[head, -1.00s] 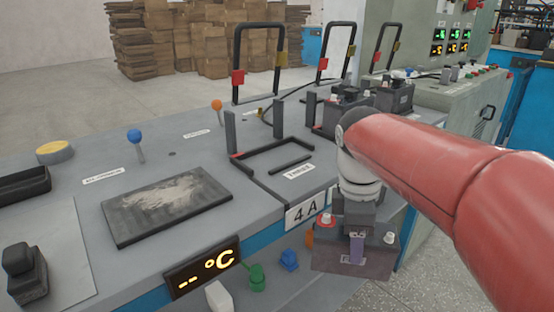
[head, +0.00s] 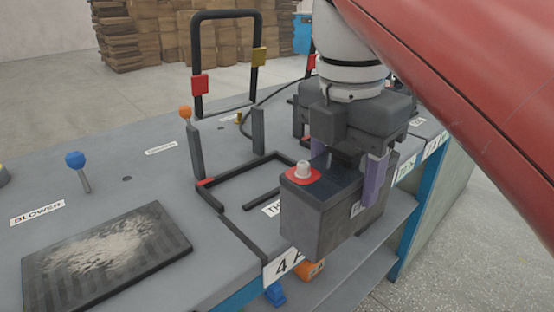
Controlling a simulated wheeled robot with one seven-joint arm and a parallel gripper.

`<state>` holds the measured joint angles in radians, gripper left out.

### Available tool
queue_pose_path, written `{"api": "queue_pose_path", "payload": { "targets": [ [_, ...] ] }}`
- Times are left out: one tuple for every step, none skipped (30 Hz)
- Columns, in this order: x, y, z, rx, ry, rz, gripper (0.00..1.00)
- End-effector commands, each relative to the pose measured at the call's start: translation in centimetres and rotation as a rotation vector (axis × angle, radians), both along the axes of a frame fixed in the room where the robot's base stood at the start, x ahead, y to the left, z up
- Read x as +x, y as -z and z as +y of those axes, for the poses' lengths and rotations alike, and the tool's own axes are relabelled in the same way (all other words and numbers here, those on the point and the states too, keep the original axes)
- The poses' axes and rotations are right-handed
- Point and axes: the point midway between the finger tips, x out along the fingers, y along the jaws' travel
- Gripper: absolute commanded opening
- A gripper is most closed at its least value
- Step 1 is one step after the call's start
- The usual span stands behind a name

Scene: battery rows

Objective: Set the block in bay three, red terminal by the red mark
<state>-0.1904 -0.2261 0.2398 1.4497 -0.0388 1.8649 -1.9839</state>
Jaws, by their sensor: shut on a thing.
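My gripper (head: 347,168) points down and is shut on a dark grey battery block (head: 310,222), its purple fingers on either side of the block's top. The block hangs roughly level in front of bay three, overlapping the bench's front edge in view. Its red terminal (head: 303,174), a pale post on a red pad, is at the left end of its top. The other end is hidden by the gripper. Bay three (head: 242,165) is an empty black frame on the bench, its label partly hidden by the block. The red mark (head: 205,182) is at the frame's left corner.
Two upright posts (head: 258,130) flank the bay's back. Behind stands a black hoop (head: 195,60) with red and yellow clamps. A blue-knobbed lever (head: 76,160) and a dark plate (head: 105,255) are at left. Another battery block stands behind my gripper, mostly hidden.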

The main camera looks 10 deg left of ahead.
Motion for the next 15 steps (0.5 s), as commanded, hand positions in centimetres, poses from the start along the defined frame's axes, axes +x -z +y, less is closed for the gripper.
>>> {"api": "queue_pose_path", "payload": {
  "targets": [
    [0.0,-0.4,0.2,0.001,-0.012,-0.004,0.00],
    [0.1,-0.5,0.4,0.000,-0.016,-0.003,0.00],
    [0.4,-0.6,0.8,0.001,-0.020,-0.002,0.00],
    [0.7,-0.6,1.1,0.001,-0.020,-0.002,0.00],
    [1.0,-0.6,1.5,0.001,-0.021,-0.001,0.00],
    [1.5,-0.6,2.1,0.000,-0.023,-0.001,0.00],
    [1.9,-0.6,2.5,0.001,-0.022,0.000,0.00],
    [2.4,-0.7,3.0,0.002,-0.022,-0.001,0.00],
    [2.9,-0.6,3.7,0.000,-0.022,-0.001,0.00],
    [3.4,-0.7,4.2,0.001,-0.021,-0.001,0.00],
    [3.8,-0.6,4.7,0.002,-0.021,-0.001,0.00],
    [4.3,-0.7,5.4,0.002,-0.021,-0.001,0.00],
    [4.8,-0.7,5.8,0.002,-0.021,-0.001,0.00],
    [5.2,-0.7,6.3,0.002,-0.021,-0.001,0.00],
    [5.7,-0.7,7.0,0.002,-0.021,-0.001,0.00]
  ]
}}
